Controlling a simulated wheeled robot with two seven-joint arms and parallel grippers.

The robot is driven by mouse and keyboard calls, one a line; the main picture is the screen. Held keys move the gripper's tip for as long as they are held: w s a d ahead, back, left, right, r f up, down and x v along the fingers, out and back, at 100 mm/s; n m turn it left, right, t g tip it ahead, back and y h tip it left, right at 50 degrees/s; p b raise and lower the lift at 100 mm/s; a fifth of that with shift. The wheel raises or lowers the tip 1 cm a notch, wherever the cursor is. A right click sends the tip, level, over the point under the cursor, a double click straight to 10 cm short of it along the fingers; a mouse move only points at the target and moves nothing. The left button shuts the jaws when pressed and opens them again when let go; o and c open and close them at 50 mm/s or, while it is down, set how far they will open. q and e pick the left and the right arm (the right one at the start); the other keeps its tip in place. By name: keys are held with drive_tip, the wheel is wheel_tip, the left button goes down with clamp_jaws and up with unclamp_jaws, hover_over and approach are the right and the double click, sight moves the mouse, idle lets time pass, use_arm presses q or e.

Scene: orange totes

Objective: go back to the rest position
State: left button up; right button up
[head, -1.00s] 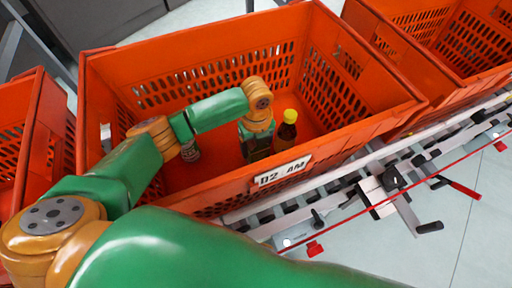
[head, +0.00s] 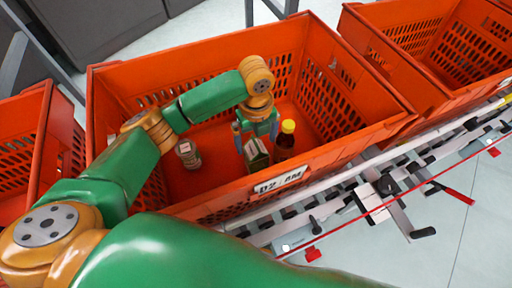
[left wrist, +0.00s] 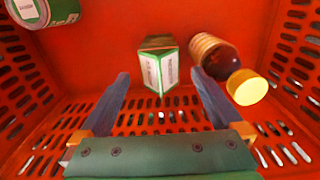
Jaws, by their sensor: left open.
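My left gripper (head: 256,128) is inside the middle orange tote (head: 215,207), open, above a small green and white carton (head: 257,155). In the left wrist view the two fingers (left wrist: 158,98) are spread apart, and the carton (left wrist: 158,72) stands beyond and between them, with gaps on both sides. My right gripper is not in view.
Another orange tote (head: 440,45) stands to the right and one more (head: 25,150) to the left. A rail with rollers and a red cord (head: 400,190) runs along the front. The tote's walls surround my gripper; pale floor (head: 440,255) is clear at lower right.

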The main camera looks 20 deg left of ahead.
use_arm(q)
drive_tip(key=shift+r, duration=2)
drive_tip(key=shift+p, duration=0.3)
